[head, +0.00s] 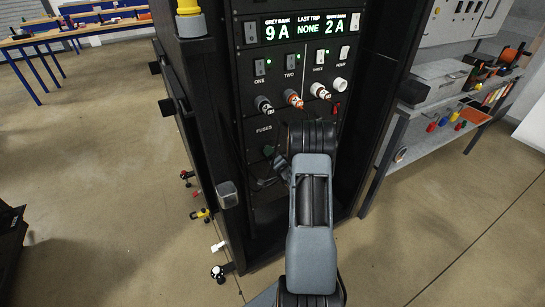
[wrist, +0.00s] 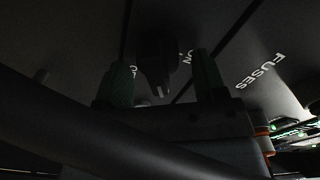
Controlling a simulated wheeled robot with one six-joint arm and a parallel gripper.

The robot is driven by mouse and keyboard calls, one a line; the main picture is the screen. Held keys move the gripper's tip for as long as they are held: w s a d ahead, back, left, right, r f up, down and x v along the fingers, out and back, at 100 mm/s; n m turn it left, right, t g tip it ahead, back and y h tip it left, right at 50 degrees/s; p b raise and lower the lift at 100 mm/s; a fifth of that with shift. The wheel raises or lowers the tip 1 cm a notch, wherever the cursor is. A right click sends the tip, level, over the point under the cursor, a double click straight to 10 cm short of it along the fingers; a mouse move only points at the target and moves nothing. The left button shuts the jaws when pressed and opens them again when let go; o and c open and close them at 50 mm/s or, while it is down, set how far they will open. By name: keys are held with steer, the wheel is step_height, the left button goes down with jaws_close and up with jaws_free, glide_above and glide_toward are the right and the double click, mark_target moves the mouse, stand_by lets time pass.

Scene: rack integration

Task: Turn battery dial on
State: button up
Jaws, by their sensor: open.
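The battery dial (wrist: 155,62) is a dark knob on the black panel in the wrist view, with a small pale mark on its near end. An "ON" label shows just right of it, and a partly covered label starting with "O" shows to its left. My gripper (wrist: 162,68) is open, with one green finger on each side of the dial. I cannot tell whether either finger touches it. In the head view my gripper (head: 268,168) is at the panel below the "FUSES" label, partly behind my arm, and the dial cannot be made out there.
The black rack (head: 215,130) carries a lit display (head: 307,28), several switches and a row of plugs (head: 293,98) above my gripper. Shelves with tools (head: 455,105) stand to the right. Several small coloured items (head: 203,214) stick out near the rack's lower left.

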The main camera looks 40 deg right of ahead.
steer(key=shift+c, duration=0.2)
steer(key=c, duration=0.9)
steer(key=shift+o, duration=0.2)
steer(key=shift+f+b, duration=0.1)
steer(key=shift+b, duration=0.25)
steer(key=shift+n+b, duration=0.7)
steer(key=shift+n, duration=0.1)
steer(key=n+b, duration=0.1)
steer(key=b, duration=0.1)
steer(key=n+b, duration=0.4)
steer(key=shift+a, duration=0.25)
steer(key=n+b, duration=0.3)
steer(key=shift+a+r+n+b, duration=0.15)
steer(key=shift+r+n+b, duration=0.05)
steer(key=shift+n+b, duration=0.2)
steer(key=shift+a+r+n+b, duration=0.1)
steer(key=shift+n+b, duration=0.45)
steer(key=shift+n, duration=0.05)
steer(key=shift+r+n, duration=0.1)
steer(key=shift+n, duration=0.2)
